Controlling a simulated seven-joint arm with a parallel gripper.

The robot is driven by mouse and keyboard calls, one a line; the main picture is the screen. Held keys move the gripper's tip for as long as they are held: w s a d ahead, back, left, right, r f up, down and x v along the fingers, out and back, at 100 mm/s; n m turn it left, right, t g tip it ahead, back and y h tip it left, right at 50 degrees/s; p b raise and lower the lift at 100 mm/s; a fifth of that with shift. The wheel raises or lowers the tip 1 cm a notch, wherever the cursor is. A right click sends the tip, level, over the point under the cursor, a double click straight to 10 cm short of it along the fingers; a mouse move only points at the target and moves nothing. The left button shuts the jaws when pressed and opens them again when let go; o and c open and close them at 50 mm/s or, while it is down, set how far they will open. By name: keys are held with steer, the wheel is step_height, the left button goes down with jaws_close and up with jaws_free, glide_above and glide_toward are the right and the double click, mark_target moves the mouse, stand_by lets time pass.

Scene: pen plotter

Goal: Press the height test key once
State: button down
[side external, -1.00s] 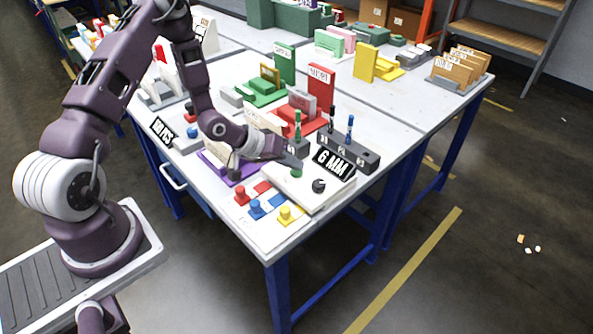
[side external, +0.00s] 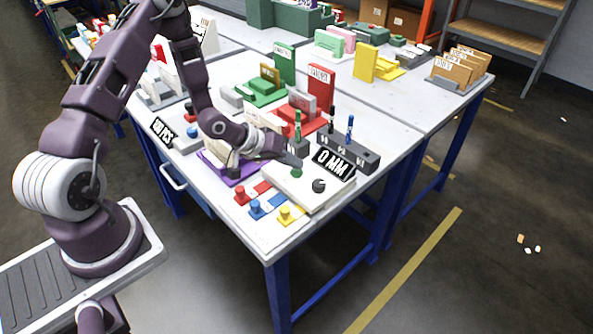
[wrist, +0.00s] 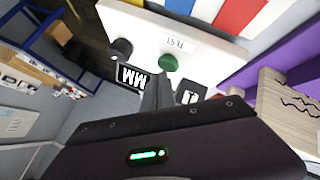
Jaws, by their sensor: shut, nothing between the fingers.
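The white control box (side external: 285,185) carries a round green key (side external: 296,173), a black knob (side external: 319,186) and a black display (side external: 332,163) reading "0 MM". In the wrist view the green key (wrist: 168,63) sits beside an upside-down label (wrist: 180,43) that seems to read "TEST". My gripper (side external: 294,160) is shut and empty, with its tip close by the green key in the side view. In the wrist view the shut fingers (wrist: 158,78) point toward the key and end just short of it in the picture. I cannot tell the height gap.
A dark pen holder (side external: 365,160) with green, black and blue pens stands behind the display. A purple tray (side external: 230,170) is left of the box.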

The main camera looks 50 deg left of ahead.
mark_target(293, 172)
steer(key=shift+r, duration=0.4)
steer(key=shift+r, duration=2.5)
steer(key=s+d+r+m+g+y, duration=0.1)
steer(key=s+r+m+y, duration=0.1)
steer(key=s+r, duration=0.55)
steer(key=s+r+m+g+y, duration=0.1)
steer(key=s+r+m+y, duration=0.3)
steer(key=r, duration=0.6)
steer(key=s+d+r+h, duration=0.1)
steer(key=s+d+r, duration=0.1)
steer(key=s, duration=0.6)
steer(key=s+d+r+g+h, duration=0.1)
steer(key=s+d, duration=0.3)
steer(key=s, duration=0.5)
steer(key=shift+s+r+n+h, duration=0.25)
steer(key=shift+r+h, duration=0.35)
steer(key=shift+r, duration=0.3)
steer(key=shift+w, duration=0.1)
